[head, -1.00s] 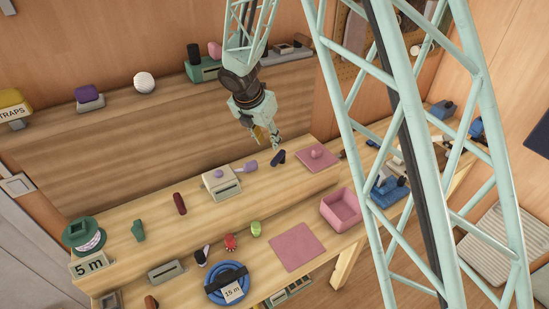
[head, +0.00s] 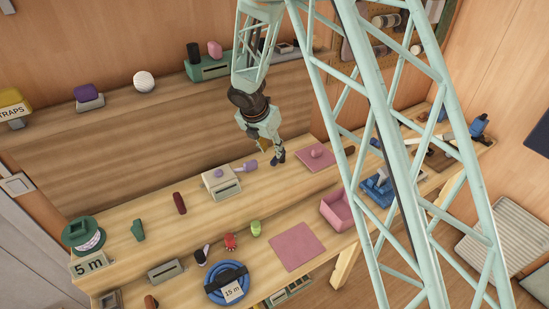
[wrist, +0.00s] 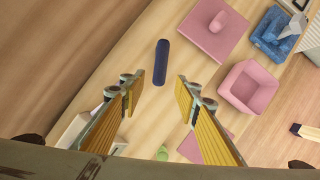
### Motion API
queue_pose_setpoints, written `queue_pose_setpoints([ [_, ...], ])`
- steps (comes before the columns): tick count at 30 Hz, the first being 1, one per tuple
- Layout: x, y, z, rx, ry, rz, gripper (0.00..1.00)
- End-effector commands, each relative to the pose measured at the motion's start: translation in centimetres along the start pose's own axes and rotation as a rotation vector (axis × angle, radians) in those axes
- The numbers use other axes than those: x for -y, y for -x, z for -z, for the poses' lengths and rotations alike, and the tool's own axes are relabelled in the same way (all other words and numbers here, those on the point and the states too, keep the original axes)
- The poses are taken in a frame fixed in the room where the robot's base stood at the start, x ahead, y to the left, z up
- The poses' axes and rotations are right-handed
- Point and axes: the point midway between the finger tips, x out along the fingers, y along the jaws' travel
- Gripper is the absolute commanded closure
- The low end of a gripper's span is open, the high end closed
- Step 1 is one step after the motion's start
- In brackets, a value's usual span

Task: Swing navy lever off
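A navy bar (head: 278,158) with rounded ends lies on the raised wooden shelf of the bench. It also shows in the wrist view (wrist: 161,62), ahead of the gap between my fingers. I cannot tell how it is mounted. My gripper (head: 268,150) hangs right at the bar in the head view and partly covers it. In the wrist view my gripper (wrist: 158,92) is open, its yellow-padded fingers wide apart with nothing between them. Whether a finger touches the bar cannot be told from the head view; in the wrist view both look clear of it.
A cream box (head: 219,185) with a purple paddle (head: 246,167) stands left of the bar. A pink mat (head: 312,160) with a pink knob lies to the right. A pink open bin (head: 340,209) and a blue device (head: 379,188) are further right. Dark red bar (head: 180,203) lies left.

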Motion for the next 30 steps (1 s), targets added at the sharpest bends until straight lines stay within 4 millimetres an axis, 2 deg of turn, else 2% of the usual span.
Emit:
queue_pose_setpoints([
  [9,0.1,-3.6,0.0,-0.001,-0.001,0.001,0.7],
  [18,0.0,-6.2,0.0,0.0,0.001,0.0,0.7],
  [30,0.0,-6.9,0.0,0.0,-0.001,-0.001,0.7],
])
